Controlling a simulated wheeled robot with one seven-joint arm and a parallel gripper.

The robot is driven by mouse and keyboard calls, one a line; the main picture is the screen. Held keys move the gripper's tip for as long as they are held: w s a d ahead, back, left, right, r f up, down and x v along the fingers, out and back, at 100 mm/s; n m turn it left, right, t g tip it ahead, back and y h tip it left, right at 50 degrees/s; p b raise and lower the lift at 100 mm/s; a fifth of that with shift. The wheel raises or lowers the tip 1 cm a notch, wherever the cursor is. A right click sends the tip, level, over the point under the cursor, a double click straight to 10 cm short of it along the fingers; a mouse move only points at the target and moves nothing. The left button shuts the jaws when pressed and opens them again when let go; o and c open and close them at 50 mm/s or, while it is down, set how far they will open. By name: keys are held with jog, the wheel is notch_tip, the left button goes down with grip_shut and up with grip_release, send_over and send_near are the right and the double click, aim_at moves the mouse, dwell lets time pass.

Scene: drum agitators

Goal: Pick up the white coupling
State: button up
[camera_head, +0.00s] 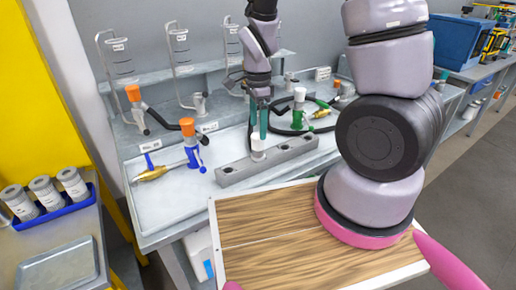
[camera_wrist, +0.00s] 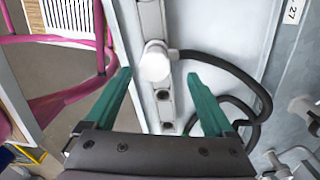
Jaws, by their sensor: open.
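The white coupling (camera_head: 258,143) stands upright on a long grey bar with holes (camera_head: 285,158) on the bench. In the wrist view it is a white round piece (camera_wrist: 155,61) on the bar, with a dark hose passing to its right. My gripper (camera_head: 259,133) points down just above the coupling. In the wrist view the green fingers of my gripper (camera_wrist: 159,74) are spread wide and nothing is held. The coupling appears between and slightly beyond the fingertips; the exact height gap is hard to tell.
A blue valve with an orange top (camera_head: 190,148) stands left of the bar. A green valve with a white top (camera_head: 299,107) and black hoses stand behind it. Wire racks (camera_head: 180,65) line the back. A blue tray of jars (camera_head: 50,205) is far left.

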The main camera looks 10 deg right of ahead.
aim_at(258, 135)
jog(key=f, duration=0.2)
jog(key=s+f, duration=0.1)
jog(key=f, duration=0.1)
jog(key=shift+f, duration=0.15)
jog(key=shift+w+a+f, duration=0.1)
jog(key=shift+f, duration=0.5)
grip_shut()
